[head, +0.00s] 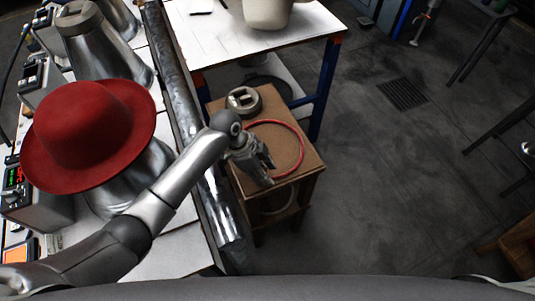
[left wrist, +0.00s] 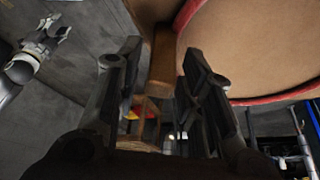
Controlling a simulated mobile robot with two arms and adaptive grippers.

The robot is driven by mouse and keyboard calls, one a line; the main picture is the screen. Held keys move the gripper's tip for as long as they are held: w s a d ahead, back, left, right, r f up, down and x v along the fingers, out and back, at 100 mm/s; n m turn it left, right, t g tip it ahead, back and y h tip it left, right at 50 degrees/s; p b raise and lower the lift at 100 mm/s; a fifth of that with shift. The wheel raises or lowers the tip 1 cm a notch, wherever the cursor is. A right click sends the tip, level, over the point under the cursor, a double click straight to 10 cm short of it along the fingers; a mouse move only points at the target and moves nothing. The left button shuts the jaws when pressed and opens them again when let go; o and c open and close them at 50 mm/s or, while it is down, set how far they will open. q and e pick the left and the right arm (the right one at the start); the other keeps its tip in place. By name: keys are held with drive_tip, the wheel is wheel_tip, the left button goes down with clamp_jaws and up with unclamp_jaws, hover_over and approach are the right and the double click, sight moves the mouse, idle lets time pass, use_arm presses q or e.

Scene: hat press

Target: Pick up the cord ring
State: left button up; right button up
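The cord ring (head: 302,150) is a thin red loop lying flat on the top of a small brown wooden stand (head: 282,143). In the left wrist view the ring (left wrist: 268,99) curves along the edge of the brown top, up and right of the fingers. My left gripper (head: 269,174) is over the near left part of the stand, beside the ring. Its two fingers (left wrist: 161,50) are apart with nothing between them. The part of the ring behind the gripper is hidden in the head view. My right gripper (left wrist: 55,28) shows at the upper left, its fingers apart and empty.
A grey round metal piece (head: 243,101) sits at the stand's back left corner. A white table (head: 300,22) with blue legs is behind.

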use_arm(q)
clamp_jaws()
drive_tip(key=shift+r, duration=0.1)
